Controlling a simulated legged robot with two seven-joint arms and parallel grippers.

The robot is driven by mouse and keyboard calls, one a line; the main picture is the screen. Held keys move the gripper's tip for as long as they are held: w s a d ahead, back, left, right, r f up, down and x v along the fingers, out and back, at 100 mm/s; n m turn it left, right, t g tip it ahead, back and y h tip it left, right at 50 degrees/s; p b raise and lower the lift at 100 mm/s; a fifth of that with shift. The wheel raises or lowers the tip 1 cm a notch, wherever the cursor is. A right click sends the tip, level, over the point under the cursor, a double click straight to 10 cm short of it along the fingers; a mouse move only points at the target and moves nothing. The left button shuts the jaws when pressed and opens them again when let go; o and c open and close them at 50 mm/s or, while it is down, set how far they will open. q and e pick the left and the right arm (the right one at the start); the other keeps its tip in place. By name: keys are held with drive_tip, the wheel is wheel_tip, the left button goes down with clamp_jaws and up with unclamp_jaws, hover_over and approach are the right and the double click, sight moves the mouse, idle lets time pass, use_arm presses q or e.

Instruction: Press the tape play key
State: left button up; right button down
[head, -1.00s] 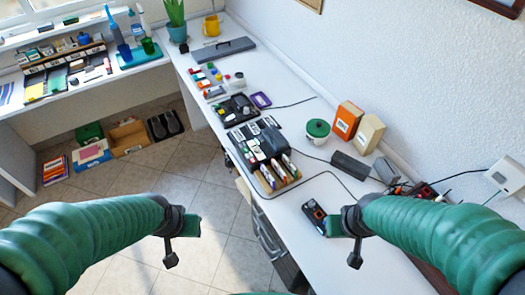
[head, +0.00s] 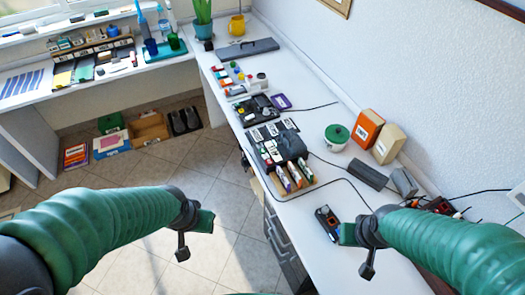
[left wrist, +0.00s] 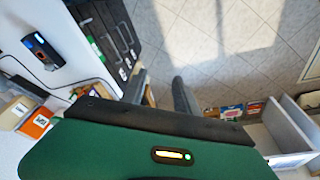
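I cannot pick out a tape player or its play key for certain. A dark machine (head: 285,148) with several upright cassette-like cases (head: 290,177) at its front stands on the right desk. A small dark handheld device (head: 327,222) lies nearer me, just left of my right gripper; it also shows in the left wrist view (left wrist: 40,48) with a lit blue screen. My left gripper (head: 196,232) hangs over the floor, left of the desk. Its two fingers (left wrist: 160,92) are apart and empty. My right gripper (head: 358,250) is over the near desk; its fingers are unclear.
The white right desk (head: 305,215) has a clear strip along its front edge. Drawers (head: 283,245) stand below. Tiled floor (head: 170,165) is open.

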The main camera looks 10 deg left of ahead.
use_arm(q)
clamp_jaws()
idle(1.7)
